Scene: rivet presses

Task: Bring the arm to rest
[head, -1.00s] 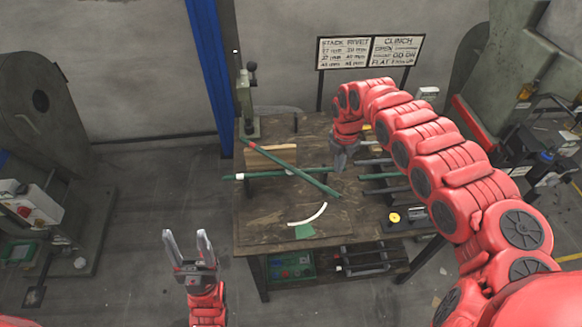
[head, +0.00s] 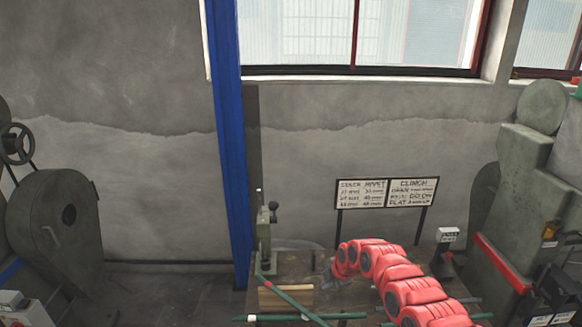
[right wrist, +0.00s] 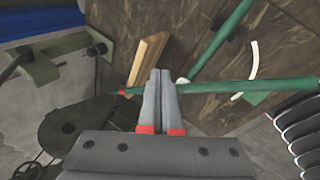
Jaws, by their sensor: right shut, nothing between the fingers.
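My right arm (head: 400,285) reaches in over the workbench in the head view. Its gripper is at the arm's far end, low in that view and hard to make out. In the right wrist view my right gripper (right wrist: 160,73) shows clearly: its two grey fingers lie together, shut and empty. A green rod (right wrist: 215,87) crosses behind the fingertips in that view; the gap between them cannot be judged. My left gripper is out of view.
The workbench (head: 342,306) carries crossed green rods (head: 298,305), a wooden block (head: 270,299) and a hand press (head: 264,240). A white curved strip (right wrist: 253,62) lies on it. A sign (head: 387,193) stands behind. Big machines flank it: left (head: 50,225), right (head: 530,200).

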